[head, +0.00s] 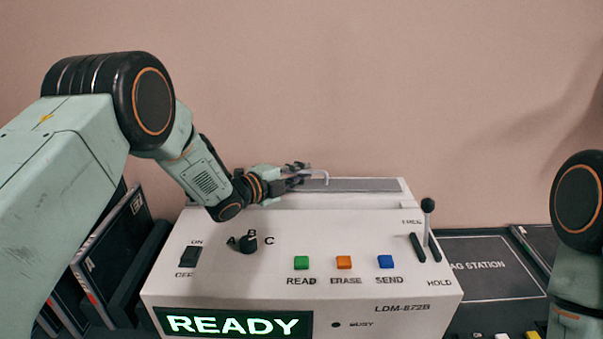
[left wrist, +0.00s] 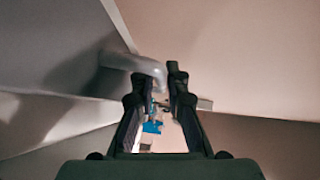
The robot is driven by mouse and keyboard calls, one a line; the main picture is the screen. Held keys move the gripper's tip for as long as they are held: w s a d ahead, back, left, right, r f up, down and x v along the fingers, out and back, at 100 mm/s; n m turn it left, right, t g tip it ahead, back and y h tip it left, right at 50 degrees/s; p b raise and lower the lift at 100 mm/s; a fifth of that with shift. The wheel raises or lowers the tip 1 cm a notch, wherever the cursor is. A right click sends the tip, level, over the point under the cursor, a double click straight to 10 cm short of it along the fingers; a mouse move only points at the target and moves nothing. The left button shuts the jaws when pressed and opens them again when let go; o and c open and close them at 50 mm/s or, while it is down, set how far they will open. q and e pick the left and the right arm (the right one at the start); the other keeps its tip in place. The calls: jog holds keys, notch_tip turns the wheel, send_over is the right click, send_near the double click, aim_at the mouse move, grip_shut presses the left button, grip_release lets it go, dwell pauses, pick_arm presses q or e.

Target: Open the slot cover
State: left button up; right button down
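The slot cover (head: 365,185) is a dark grey strip along the top back of the white LDM-872B machine (head: 215,222). It looks closed. A pale curved handle (head: 323,174) shows above it at the left gripper's tips. My left gripper (head: 306,173) reaches in from the left, just above the cover. In the left wrist view the grey bent handle (left wrist: 142,66) comes in from the left, and its end lies at the fingertips (left wrist: 160,78). The fingers are apart; I cannot tell whether they touch the handle. My right gripper is out of view.
The machine's front has a knob (head: 248,243), green, orange and blue buttons, a lever (head: 428,206) and a lit READY display (head: 233,323). Dark panels (head: 112,250) stand in a rack at left. A dark tag station plate (head: 490,267) lies at right.

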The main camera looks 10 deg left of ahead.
pick_arm(q)
jog(key=shift+s+d, duration=0.1)
jog(key=shift+s, duration=0.2)
jog(key=v, duration=1.1)
jog(key=shift+s+a, duration=0.15)
jog(key=shift+a, duration=0.25)
jog(key=shift+r, duration=0.1)
jog(key=shift+s, duration=0.1)
